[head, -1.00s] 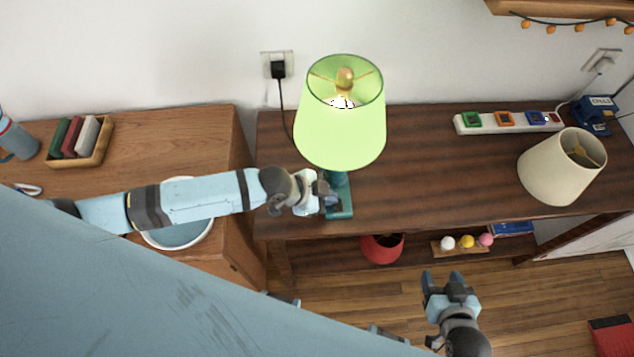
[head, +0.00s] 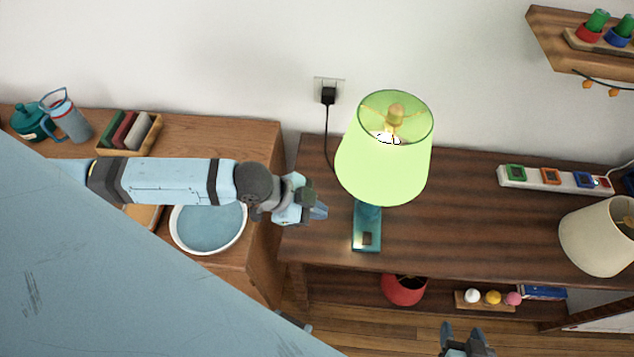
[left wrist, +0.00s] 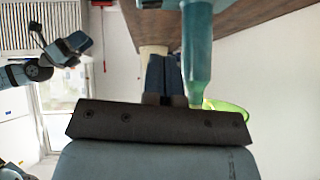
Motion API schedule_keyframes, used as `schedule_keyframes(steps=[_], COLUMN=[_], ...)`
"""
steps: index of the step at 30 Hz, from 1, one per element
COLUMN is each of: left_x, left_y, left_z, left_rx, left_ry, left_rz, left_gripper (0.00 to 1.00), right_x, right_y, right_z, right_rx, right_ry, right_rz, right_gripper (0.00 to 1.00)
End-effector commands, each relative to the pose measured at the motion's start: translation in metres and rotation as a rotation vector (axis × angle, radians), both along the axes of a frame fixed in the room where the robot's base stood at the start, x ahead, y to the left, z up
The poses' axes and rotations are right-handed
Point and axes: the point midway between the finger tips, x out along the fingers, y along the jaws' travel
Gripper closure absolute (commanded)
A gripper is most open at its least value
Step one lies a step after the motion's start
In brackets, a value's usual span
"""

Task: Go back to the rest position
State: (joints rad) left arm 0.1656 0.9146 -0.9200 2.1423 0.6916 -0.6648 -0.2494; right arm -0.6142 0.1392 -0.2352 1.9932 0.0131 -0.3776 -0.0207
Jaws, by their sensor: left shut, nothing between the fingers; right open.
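My left gripper (head: 318,212) is shut and empty, at the left end of the dark desk, to the left of the lit green lamp (head: 384,150). A small gap shows between its fingertips and the lamp's teal base (head: 367,238). In the left wrist view the shut fingers (left wrist: 162,75) point away beside the teal lamp stem (left wrist: 196,50). My right gripper (head: 466,340) is open and empty at the bottom edge of the head view, in front of the desk. My right arm also shows at the left of the left wrist view.
A white basin (head: 243,238) sits below my left forearm on the brown cabinet (head: 262,150). A power strip (head: 512,182) and a cream lampshade (head: 600,237) are on the desk's right. A red pot (head: 404,291) is on the lower shelf. The desk's middle is clear.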

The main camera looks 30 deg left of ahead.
Motion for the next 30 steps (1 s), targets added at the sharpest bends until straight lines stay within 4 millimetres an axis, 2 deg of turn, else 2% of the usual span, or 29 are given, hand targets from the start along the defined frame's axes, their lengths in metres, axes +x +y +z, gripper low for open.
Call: schedule_keyframes(steps=[12,17,21,23,26,30], left_x=[0.000,0.000,0.003,0.003,-0.001,-0.020], left_y=[-0.001,-0.021,-0.047,-0.052,-0.047,-0.024], left_z=[0.000,0.005,0.013,0.014,0.009,-0.010], left_rx=[-0.002,-0.067,-0.192,-0.240,-0.296,-0.310], left_ry=[0.000,-0.018,-0.052,-0.064,-0.075,-0.071], left_rz=[0.000,0.046,0.188,0.277,0.442,0.663], left_gripper=[1.00,1.00,1.00,1.00,1.00,1.00], right_x=[0.000,0.000,0.000,0.000,0.001,0.001], right_y=[0.000,0.000,-0.001,-0.001,-0.003,-0.005], right_z=[0.001,0.009,0.024,0.032,0.043,0.055], right_rx=[0.000,-0.001,-0.002,-0.002,-0.003,-0.005], right_ry=[0.000,0.000,-0.001,-0.003,-0.005,-0.007], right_rz=[0.000,-0.001,-0.001,-0.003,-0.005,-0.009], right_gripper=[0.43,0.43,0.43,0.43,0.43,0.43])
